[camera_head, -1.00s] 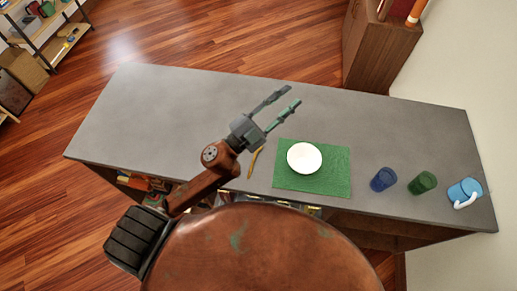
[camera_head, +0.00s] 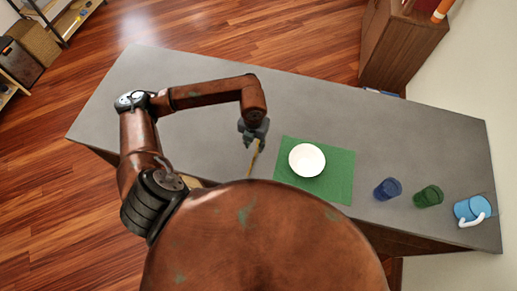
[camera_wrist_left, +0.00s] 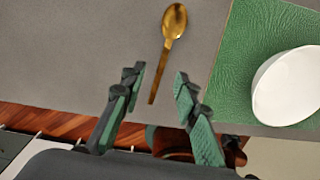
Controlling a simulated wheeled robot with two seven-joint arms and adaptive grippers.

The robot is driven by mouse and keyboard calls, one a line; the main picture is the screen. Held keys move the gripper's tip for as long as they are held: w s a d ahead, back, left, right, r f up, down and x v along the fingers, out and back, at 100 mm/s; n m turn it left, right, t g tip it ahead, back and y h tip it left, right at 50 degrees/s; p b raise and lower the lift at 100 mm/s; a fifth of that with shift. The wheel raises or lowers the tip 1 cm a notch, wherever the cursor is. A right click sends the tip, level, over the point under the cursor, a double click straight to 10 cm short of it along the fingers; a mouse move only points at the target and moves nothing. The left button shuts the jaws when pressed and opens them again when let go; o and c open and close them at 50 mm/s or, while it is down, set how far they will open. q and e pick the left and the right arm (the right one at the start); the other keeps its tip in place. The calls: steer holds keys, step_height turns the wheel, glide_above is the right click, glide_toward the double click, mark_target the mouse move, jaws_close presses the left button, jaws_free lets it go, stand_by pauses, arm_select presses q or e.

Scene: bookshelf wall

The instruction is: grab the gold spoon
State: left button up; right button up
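The gold spoon (camera_wrist_left: 166,50) lies on the grey tabletop in the left wrist view, its bowl at the top and its handle pointing down. Its handle end lies between the fingers of my left gripper (camera_wrist_left: 160,95) in that picture. The fingers are apart with a clear gap on both sides of the handle, and I see no contact. In the head view the left gripper (camera_head: 252,138) points down at the table just above the spoon (camera_head: 253,160), left of the green placemat. My right gripper is not in view.
The green placemat (camera_head: 336,187) with a white bowl (camera_head: 307,160) is right of the spoon. A blue cup (camera_head: 387,189), a green cup (camera_head: 429,196) and a light-blue mug (camera_head: 468,209) stand further right.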

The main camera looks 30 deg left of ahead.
mark_target(256, 154)
arm_select(q)
steer(key=shift+s+f, duration=0.1)
steer(key=shift+f, duration=0.85)
steer(key=f, duration=0.1)
steer(key=f+p, duration=0.1)
steer(key=f, duration=0.1)
steer(key=f+p, duration=0.1)
steer(key=f, duration=0.1)
steer(key=shift+w+d+f, duration=0.1)
steer(key=shift+w+d, duration=0.1)
steer(key=shift+d, duration=0.05)
jaws_close()
